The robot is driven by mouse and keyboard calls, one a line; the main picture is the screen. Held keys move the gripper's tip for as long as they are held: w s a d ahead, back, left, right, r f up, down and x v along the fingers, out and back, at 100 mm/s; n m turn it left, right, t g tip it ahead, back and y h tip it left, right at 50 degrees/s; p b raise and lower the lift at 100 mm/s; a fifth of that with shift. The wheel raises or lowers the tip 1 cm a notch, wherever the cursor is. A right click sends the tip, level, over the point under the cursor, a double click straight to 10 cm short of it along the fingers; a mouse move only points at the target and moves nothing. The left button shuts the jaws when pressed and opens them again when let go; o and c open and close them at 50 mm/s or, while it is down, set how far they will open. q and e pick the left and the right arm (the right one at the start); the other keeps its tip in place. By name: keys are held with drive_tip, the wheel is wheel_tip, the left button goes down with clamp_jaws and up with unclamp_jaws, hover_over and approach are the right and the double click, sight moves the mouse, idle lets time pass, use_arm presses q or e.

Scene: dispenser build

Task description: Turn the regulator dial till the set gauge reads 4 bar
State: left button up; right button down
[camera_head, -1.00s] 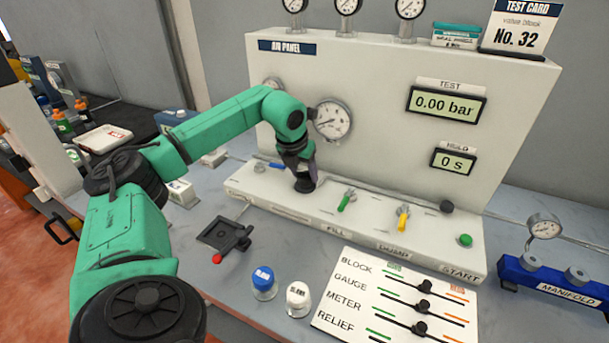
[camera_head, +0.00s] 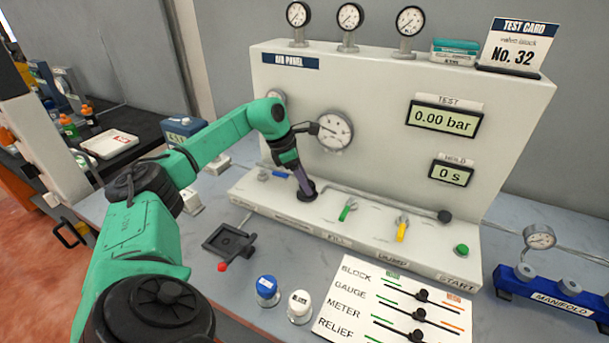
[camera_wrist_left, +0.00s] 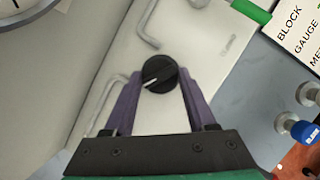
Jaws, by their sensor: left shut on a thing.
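The black regulator dial (camera_head: 306,191) sits on the white ledge below the air panel. It also shows in the left wrist view (camera_wrist_left: 160,74), with a pale pointer mark on its top. My left gripper (camera_head: 304,183) reaches down to it, its purple fingers closed on opposite sides of the dial; the fingers also show in the left wrist view (camera_wrist_left: 160,84). A large round gauge (camera_head: 336,132) is on the panel behind my wrist, partly covered by it. Its reading is too small to tell. My right gripper is out of view.
Green (camera_head: 347,209) and yellow (camera_head: 402,229) levers and a green start button (camera_head: 461,250) stand along the ledge to the right. The test display (camera_head: 443,119) reads 0.00 bar. A slider board (camera_head: 350,310) and blue and white capped pots lie in front.

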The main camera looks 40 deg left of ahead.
use_arm(q)
drive_tip(key=m+p, duration=0.1)
drive_tip(key=m, duration=0.1)
drive_tip(key=shift+w+a+r+m+g+h+p, duration=0.1)
drive_tip(key=shift+r+m+g+h+p, duration=0.2)
drive_tip(key=shift+m+g+h+p, duration=0.1)
drive_tip(key=m+p, duration=0.1)
drive_tip(key=m, duration=0.1)
drive_tip(key=shift+w+f+m+g+h, duration=0.1)
drive_tip(key=shift+w+m+g+h, duration=0.05)
drive_tip(key=shift+m+g+h, duration=0.2)
drive_tip(key=m+g, duration=0.1)
drive_tip(key=m, duration=0.1)
drive_tip(key=shift+w+f+m, duration=0.1)
drive_tip(key=shift+m, duration=0.25)
drive_tip(key=shift+m+g+b, duration=0.55)
drive_tip(key=shift+m+g, duration=0.1)
drive_tip(key=shift+m, duration=0.85)
drive_tip(key=shift+a, duration=0.1)
drive_tip(key=o, duration=1.4)
drive_tip(key=shift+c, duration=0.2)
